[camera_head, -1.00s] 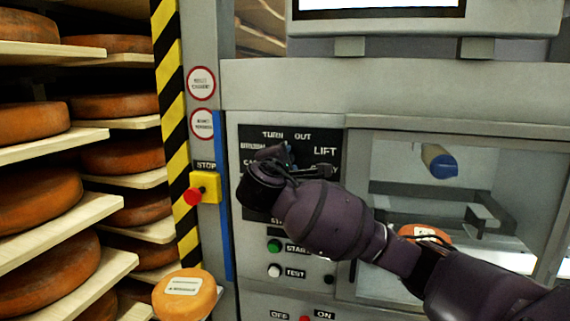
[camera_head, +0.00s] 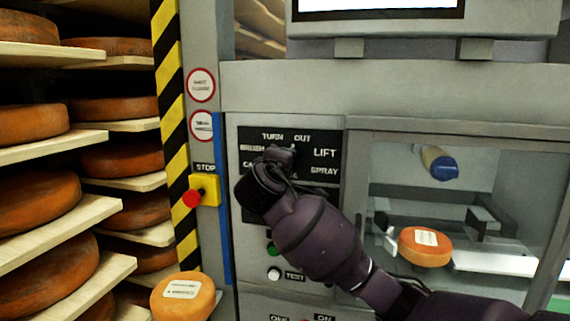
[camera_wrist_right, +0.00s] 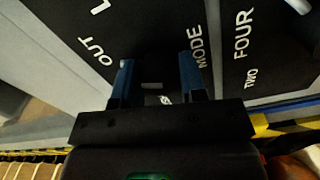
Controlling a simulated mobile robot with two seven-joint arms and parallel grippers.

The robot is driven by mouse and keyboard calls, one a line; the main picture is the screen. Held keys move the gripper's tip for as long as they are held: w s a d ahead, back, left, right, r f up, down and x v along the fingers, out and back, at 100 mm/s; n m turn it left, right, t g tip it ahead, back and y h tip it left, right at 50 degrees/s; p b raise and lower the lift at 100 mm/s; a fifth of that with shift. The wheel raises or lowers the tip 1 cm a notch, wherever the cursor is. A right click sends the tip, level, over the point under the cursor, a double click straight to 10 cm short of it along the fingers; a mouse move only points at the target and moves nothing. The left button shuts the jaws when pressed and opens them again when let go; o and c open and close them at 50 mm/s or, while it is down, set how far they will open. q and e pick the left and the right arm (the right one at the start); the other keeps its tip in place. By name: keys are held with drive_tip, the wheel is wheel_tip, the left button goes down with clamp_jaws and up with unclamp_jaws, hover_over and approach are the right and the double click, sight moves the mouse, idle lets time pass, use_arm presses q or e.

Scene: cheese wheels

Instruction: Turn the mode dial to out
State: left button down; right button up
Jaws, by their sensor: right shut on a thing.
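The mode dial sits on the black panel (camera_head: 325,195) with the words TURN, OUT (camera_head: 302,138), LIFT, SPRAY and BRUSH around it. My right gripper (camera_head: 280,157) is at the dial and hides it in the head view. In the right wrist view my right gripper (camera_wrist_right: 158,75) has its two blue fingers on either side of the dark dial (camera_wrist_right: 152,86), shut on it. A small pale mark shows between the fingers. Which word the dial points at cannot be told. My left gripper is not in view.
A red stop button (camera_head: 192,197) on a yellow box is left of the panel. Shelves (camera_head: 60,225) of cheese wheels fill the left. A labelled cheese wheel (camera_head: 183,297) is at the lower left. Another cheese wheel (camera_head: 425,246) is behind the machine's window.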

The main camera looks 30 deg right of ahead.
drive_tip(key=shift+f, duration=0.15)
drive_tip(key=o, duration=0.9)
drive_tip(key=v, duration=1.1)
drive_tip(key=shift+b, duration=0.4)
